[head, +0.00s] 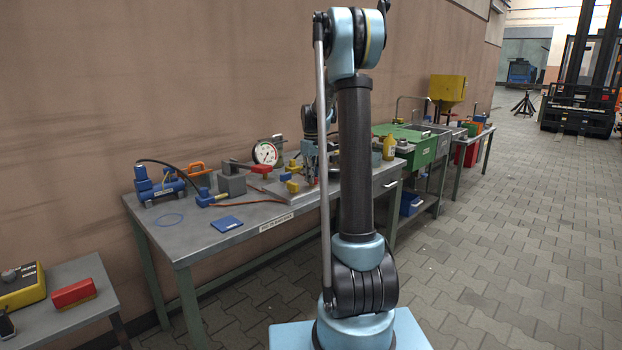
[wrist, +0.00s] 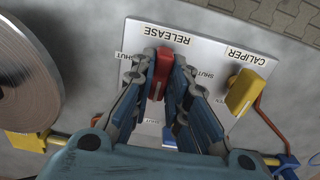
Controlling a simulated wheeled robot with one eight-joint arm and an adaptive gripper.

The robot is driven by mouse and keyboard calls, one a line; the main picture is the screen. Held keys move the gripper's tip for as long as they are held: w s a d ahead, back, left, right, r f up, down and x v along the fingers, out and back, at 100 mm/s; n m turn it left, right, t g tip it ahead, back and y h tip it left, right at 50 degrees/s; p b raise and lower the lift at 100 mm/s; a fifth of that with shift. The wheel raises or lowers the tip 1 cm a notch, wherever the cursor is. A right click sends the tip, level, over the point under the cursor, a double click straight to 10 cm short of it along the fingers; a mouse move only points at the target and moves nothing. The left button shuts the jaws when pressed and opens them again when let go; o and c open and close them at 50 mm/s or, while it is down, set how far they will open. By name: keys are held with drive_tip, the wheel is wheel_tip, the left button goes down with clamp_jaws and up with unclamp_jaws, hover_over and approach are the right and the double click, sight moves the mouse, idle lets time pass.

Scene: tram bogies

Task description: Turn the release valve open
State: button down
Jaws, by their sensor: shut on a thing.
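The release valve's red handle (wrist: 162,72) shows in the wrist view between the two fingers of my gripper (wrist: 163,92). My gripper is shut on it, one finger on each side. The handle's long side runs up and down in the picture. It sits on a pale plate (wrist: 210,50) lettered RELEASE and CALIPER, with small SHUT marks. The lower part of the valve is hidden by my fingers. A yellow caliper handle (wrist: 241,92) stands apart to the right on the same plate. In the head view my gripper (head: 311,178) is low over the bench, and the red handle cannot be made out.
A round metal-rimmed thing (wrist: 28,82) stands close on the left in the wrist view. In the head view a dial gauge (head: 265,153), a blue pump (head: 158,188) and a blue pad (head: 227,223) are on the grey bench (head: 190,240). Hoses run across it.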

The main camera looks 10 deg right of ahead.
idle(0.4)
drive_tip(key=c, duration=1.6)
unclamp_jaws()
drive_tip(key=shift+o, duration=0.2)
drive_tip(key=shift+r, duration=0.1)
wheel_tip(320, 180, up, 12)
